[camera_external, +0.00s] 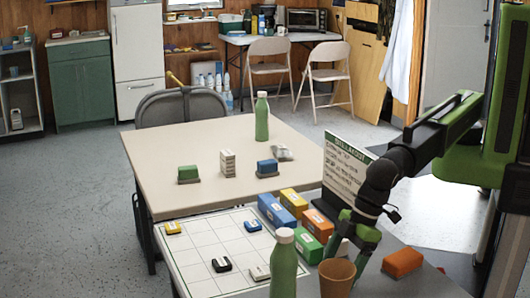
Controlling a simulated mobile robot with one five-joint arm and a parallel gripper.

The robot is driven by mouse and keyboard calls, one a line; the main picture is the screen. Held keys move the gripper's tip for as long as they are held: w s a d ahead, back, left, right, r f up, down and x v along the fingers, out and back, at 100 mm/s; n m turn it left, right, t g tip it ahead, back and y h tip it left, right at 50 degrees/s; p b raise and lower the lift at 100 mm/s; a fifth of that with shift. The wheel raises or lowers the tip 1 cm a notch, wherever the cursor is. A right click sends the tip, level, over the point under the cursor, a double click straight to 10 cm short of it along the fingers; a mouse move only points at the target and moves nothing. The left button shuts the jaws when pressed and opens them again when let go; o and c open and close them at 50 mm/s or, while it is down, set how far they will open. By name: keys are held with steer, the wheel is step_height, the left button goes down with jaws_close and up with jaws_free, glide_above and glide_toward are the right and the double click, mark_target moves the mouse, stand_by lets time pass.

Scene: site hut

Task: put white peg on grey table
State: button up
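A small whitish peg (260,272) lies on the white gridded sheet (205,246), near its front right. A black peg (221,265), a blue one (253,226) and a yellow one (173,228) lie on the same sheet. The grey table (425,287) is the near surface under the sheet and blocks. My gripper (346,256) points down at the right of the sheet, with its green fingers spread apart. A white patch shows between them; I cannot tell what it is. My gripper is well to the right of the whitish peg.
A green bottle (284,262) and a brown cup (337,278) stand at the front, between peg and gripper. Several coloured blocks (277,210) and an upright sign (346,166) stand behind. An orange block (402,262) lies right. The beige table (200,158) adjoins at the back.

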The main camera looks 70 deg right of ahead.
steer(key=shift+o, duration=1.4)
steer(key=shift+r+p, duration=0.3)
steer(key=p+v, duration=1)
steer(key=v, duration=0.1)
steer(key=shift+s+d+r+p, duration=0.15)
steer(key=shift+r+p, duration=0.15)
steer(key=shift+p, duration=0.1)
